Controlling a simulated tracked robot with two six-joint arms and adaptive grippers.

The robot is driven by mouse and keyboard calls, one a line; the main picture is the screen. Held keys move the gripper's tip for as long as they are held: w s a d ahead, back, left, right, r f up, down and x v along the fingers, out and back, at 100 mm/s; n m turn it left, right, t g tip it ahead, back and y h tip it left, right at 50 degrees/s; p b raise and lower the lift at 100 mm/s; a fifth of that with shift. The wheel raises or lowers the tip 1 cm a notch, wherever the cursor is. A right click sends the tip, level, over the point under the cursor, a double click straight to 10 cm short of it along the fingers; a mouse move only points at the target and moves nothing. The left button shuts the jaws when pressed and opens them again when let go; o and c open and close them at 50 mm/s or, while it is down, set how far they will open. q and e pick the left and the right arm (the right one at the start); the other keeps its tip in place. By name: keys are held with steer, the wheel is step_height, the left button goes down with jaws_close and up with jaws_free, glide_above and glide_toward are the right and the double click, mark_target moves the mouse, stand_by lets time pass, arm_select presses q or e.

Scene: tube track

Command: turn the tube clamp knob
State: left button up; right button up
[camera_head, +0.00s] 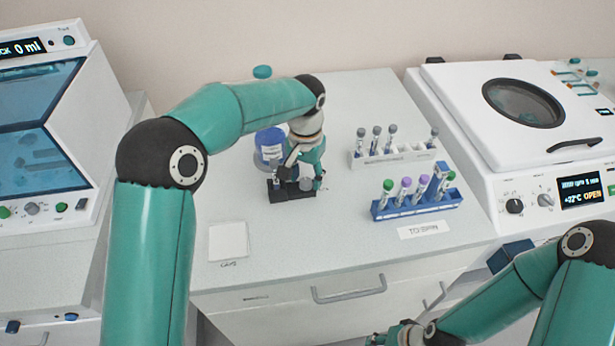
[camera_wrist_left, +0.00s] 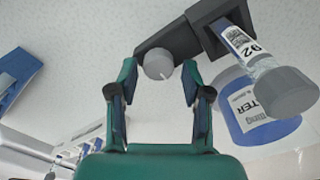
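The black tube clamp (camera_head: 276,193) sits on the bench top in the head view. In the left wrist view the clamp (camera_wrist_left: 205,14) has a round grey knob (camera_wrist_left: 158,65) and holds a tube (camera_wrist_left: 238,42) with a grey cap and a label reading 92. My left gripper (camera_head: 305,182) points down over the clamp. In the left wrist view its open fingers (camera_wrist_left: 158,75) stand on either side of the knob, with a visible gap on each side. My right gripper (camera_head: 398,335) is at the bottom edge of the head view, partly cut off; its fingers are unclear.
A white rack (camera_head: 400,155) and a blue rack (camera_head: 418,207), both with tubes, stand to the right. A centrifuge (camera_head: 470,130) is farther right. The bench front left of centre is clear except for a white pad (camera_head: 228,241).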

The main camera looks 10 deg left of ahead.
mark_target(306, 180)
arm_select(q)
steer(key=shift+s+f, duration=0.15)
step_height(306, 180, up, 12)
stand_by(0.7)
stand_by(0.4)
